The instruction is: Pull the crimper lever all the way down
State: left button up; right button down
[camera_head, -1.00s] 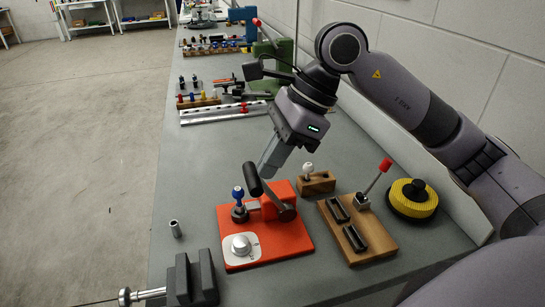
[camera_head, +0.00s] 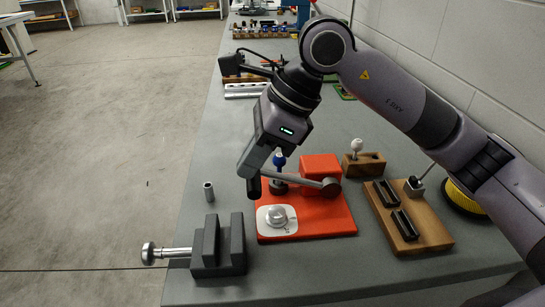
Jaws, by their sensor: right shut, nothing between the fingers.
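The crimper is a red-orange block on a red-orange base plate (camera_head: 330,215), with a round silver knob on a white plate at its front. Its grey lever (camera_head: 300,176) runs left from a round pivot at the block and lies close to level. The lever's black handle (camera_head: 254,188) is at its left end. My right gripper (camera_head: 248,172) is shut and empty, pointing down with its fingertips right at the handle, seemingly against it from above. The blue-topped plunger (camera_head: 279,162) is partly hidden behind the gripper and lever. My left gripper is not in view.
A dark vise (camera_head: 218,248) stands at the bench's front left, with a small metal cylinder (camera_head: 208,192) behind it. A wooden block with black slots (camera_head: 408,222) and one with a white ball knob (camera_head: 362,165) stand right. A yellow reel (camera_head: 462,198) is partly behind my arm.

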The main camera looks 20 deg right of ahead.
jog(key=b+x, duration=0.2)
jog(key=x, duration=0.1)
jog(key=b+x, duration=0.1)
jog(key=x, duration=0.1)
jog(key=shift+s+d+f, duration=0.1)
jog(key=shift+d+f, duration=0.05)
jog(key=shift+f, duration=0.15)
dwell(1.3)
notch_tip(320, 180, up, 15)
jog(key=a+p, duration=0.1)
jog(key=p, duration=0.1)
jog(key=shift+w+a+f+p, duration=0.15)
jog(key=shift+w+a+p, duration=0.05)
jog(key=shift+a+p, duration=0.2)
